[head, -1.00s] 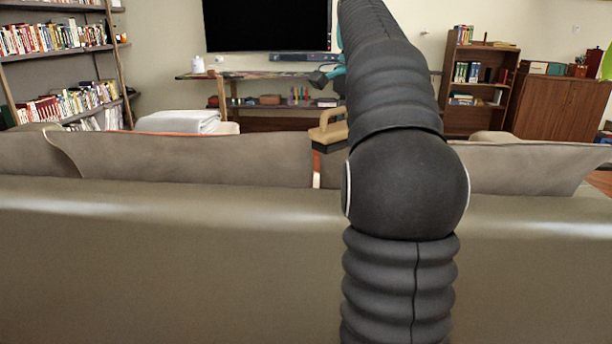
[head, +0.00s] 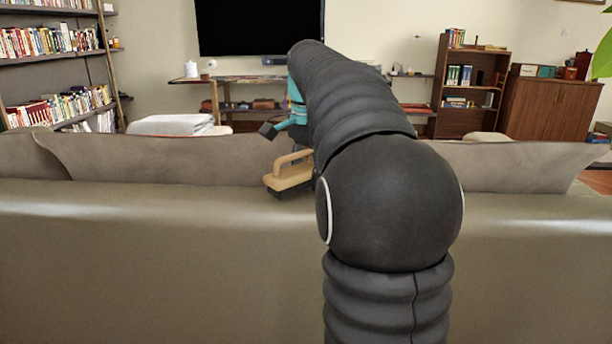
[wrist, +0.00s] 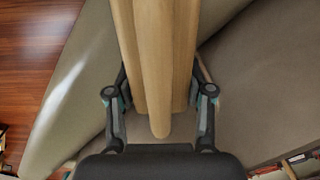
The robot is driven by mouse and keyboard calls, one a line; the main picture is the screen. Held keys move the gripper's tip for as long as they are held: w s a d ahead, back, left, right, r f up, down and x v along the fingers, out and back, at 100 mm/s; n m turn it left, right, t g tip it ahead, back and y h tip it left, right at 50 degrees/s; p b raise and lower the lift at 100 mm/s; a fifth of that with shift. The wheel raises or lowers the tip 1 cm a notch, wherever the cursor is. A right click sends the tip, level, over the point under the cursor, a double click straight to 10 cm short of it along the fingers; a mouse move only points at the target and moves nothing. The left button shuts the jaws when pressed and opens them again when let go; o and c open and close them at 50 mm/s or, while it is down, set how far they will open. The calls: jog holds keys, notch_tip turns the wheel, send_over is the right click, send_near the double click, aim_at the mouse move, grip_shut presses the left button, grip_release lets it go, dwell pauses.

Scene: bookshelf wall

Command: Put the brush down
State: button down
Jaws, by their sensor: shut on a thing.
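The brush (head: 289,175) has a tan wooden handle and a dark underside. In the head view it is at the sofa's back, just left of my arm. In the wrist view its wooden handle (wrist: 157,70) runs between the two fingers of my gripper (wrist: 160,100), which is shut on it. In the head view the fingers are hidden behind my arm; only teal and dark parts of the wrist show above the brush. I cannot tell whether the brush touches the sofa (head: 150,235) below it.
The sofa's back spans the picture, with cushions (head: 170,158) behind its top edge. A folded white cloth (head: 172,125) lies beyond at left. Bookshelves (head: 60,105) stand far left and far right (head: 470,85). A TV (head: 260,25) hangs above a low table.

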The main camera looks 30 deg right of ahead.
jog(key=shift+f, duration=0.55)
jog(key=shift+c, duration=2.2)
grip_release()
notch_tip(320, 180, up, 13)
jog(key=shift+s+r+p, duration=0.1)
jog(key=shift+s+p, duration=0.05)
jog(key=shift+p, duration=0.55)
jog(key=s+a+f+n+t, duration=0.2)
jog(key=s+a+f+n, duration=0.6)
jog(key=f, duration=0.4)
jog(key=s+a+f+n+t, duration=0.3)
jog(key=s+a+f+n, duration=0.4)
jog(key=s+a+f, duration=0.3)
jog(key=s+f, duration=0.3)
jog(key=shift+s+f+n, duration=0.15)
jog(key=shift+f+n, duration=0.15)
jog(key=shift+n, duration=0.1)
